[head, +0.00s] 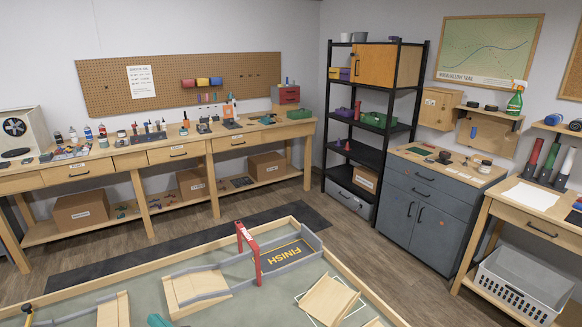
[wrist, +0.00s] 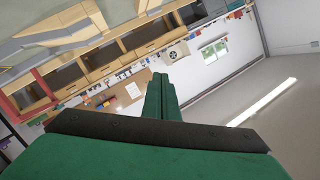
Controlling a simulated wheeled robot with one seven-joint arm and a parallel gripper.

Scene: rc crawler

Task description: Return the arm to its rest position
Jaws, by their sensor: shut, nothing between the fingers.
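My gripper (wrist: 161,97) shows in the wrist view, with its two green fingers pressed together and nothing between them. The wrist view is strongly tilted. It takes in the workbench, the pegboard, a window and a ceiling light, so the gripper points out into the room and its fingertips touch nothing that I can see. In the head view a small teal shape shows at the bottom edge, cut off by the frame; I cannot tell whether it is part of my arm. The rest of the arm is not clearly seen.
A wood-rimmed course table (head: 90,285) stands in front, with a red gate (head: 248,253), a grey-walled finish box (head: 313,241) and wooden ramps (head: 328,300). Behind are a long workbench (head: 180,150), black shelves (head: 365,155) and a grey cabinet (head: 425,205). Floor between is partly clear.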

